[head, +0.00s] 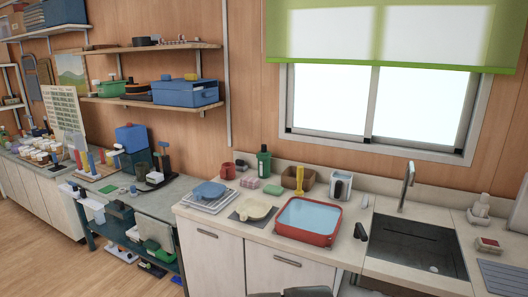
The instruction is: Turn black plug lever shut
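I cannot make out a black plug lever for certain. A small black object (361,231) stands on the counter between the red-rimmed tray and the sink; it is too small to tell whether it is a lever or how it is turned. The dark sink (415,245) is set in the counter at the right, with a grey tap (407,185) behind it. My gripper is not recognisable in the head view; only dark rounded shapes show at the bottom edge.
A red tray (334,242) with a light blue inside lies left of the sink. A lower, crowded workbench (182,187) is at the left. Some counter front is bare.

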